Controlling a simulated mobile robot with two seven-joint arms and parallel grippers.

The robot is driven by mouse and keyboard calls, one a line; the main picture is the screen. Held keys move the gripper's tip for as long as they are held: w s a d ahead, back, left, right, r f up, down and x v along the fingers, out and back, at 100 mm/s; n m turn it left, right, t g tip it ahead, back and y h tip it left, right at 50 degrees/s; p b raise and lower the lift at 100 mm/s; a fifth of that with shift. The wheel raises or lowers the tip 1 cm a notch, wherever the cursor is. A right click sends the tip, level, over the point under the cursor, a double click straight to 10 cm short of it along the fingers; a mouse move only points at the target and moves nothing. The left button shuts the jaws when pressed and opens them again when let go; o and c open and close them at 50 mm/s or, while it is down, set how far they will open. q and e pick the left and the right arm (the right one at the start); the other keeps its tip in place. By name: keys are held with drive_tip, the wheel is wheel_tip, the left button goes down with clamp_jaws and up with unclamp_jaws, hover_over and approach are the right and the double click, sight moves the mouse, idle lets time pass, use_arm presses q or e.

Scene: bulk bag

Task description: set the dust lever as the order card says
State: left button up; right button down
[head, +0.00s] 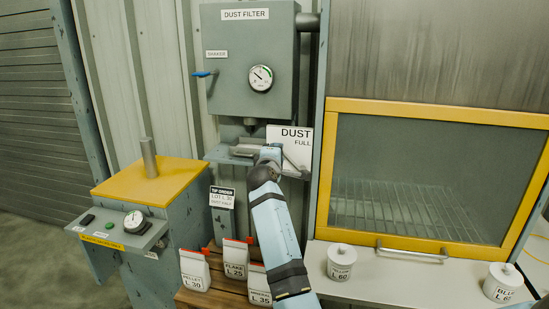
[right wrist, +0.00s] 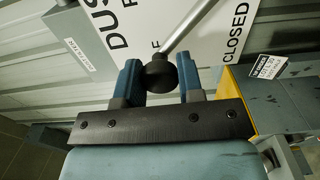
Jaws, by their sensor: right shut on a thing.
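The dust lever shows in the right wrist view as a metal rod (right wrist: 192,27) ending in a round black knob (right wrist: 160,73). My right gripper (right wrist: 163,84) has its blue fingers on both sides of the knob and is shut on it. I cannot tell the lever's setting.
Above is the dust filter box (head: 247,60) with a gauge (head: 260,78) and a blue shaker handle (head: 204,74). Bags (head: 195,269) stand below on a wooden pallet. A yellow-topped pedestal (head: 155,181) is left, a yellow-framed cabinet window (head: 430,110) right.

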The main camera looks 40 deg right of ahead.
drive_tip(key=shift+r, duration=0.1)
idle(0.4)
drive_tip(key=c, duration=0.8)
unclamp_jaws()
drive_tip(key=shift+o, duration=0.2)
use_arm(q)
drive_tip(key=shift+a+r, duration=0.1)
use_arm(e)
drive_tip(key=shift+s, duration=0.1)
